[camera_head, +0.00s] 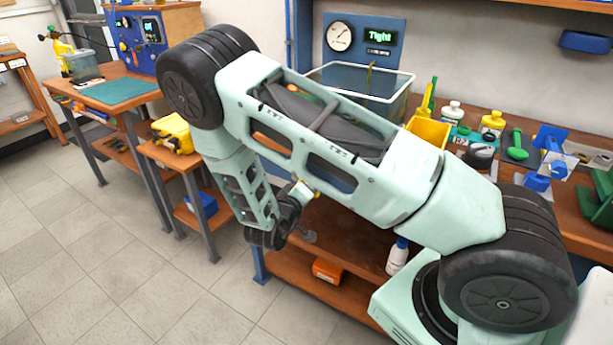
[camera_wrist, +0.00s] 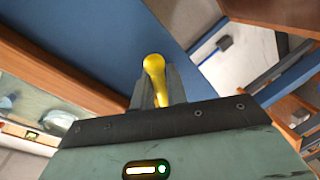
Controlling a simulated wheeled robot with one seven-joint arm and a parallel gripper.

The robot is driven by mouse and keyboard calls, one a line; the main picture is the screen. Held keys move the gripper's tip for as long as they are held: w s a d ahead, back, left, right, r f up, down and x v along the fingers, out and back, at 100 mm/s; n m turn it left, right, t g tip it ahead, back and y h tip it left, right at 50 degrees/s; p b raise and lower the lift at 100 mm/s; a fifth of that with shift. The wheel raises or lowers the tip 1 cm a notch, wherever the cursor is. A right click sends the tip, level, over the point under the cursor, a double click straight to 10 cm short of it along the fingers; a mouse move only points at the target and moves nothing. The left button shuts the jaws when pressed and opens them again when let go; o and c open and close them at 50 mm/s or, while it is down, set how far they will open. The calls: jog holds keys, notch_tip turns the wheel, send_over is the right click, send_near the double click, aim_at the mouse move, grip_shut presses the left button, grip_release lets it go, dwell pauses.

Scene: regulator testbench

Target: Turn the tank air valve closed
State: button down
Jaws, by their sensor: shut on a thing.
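A yellow rounded handle (camera_wrist: 154,66) sits between the two grey fingers of my gripper (camera_wrist: 158,88) in the wrist view; I take it for the tank air valve's handle. My gripper is shut on it, in front of a blue panel (camera_wrist: 90,35). In the head view a small yellow bit (camera_head: 316,194) shows at my gripper (camera_head: 308,190), below the bench top. The valve body and the handle's lower part are hidden by the fingers and my arm. A clear water tank (camera_head: 400,80) stands on the bench behind my arm.
A blue gauge panel (camera_head: 365,42) behind the tank reads "Tight". A yellow bin (camera_head: 428,131) and several bottles stand on the bench to the right. The tiled floor (camera_head: 110,240) at left is clear.

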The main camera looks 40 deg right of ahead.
jog(key=r+n+p, duration=0.1)
jog(key=n+g+p, duration=0.1)
jog(key=p, duration=0.1)
jog(key=shift+s+r+n, duration=0.25)
jog(key=shift+r+n, duration=0.1)
jog(key=shift+n, duration=0.05)
jog(key=shift+r+n+g+p, duration=0.3)
jog(key=shift+n+p, duration=0.6)
jog(key=shift+p, duration=0.35)
jog(key=c, duration=1.5)
grip_release()
jog(key=v, duration=0.5)
jog(key=b+v, duration=0.1)
jog(key=v, duration=1.1)
jog(key=shift+a+f+b, duration=0.25)
jog(key=shift+b, duration=0.1)
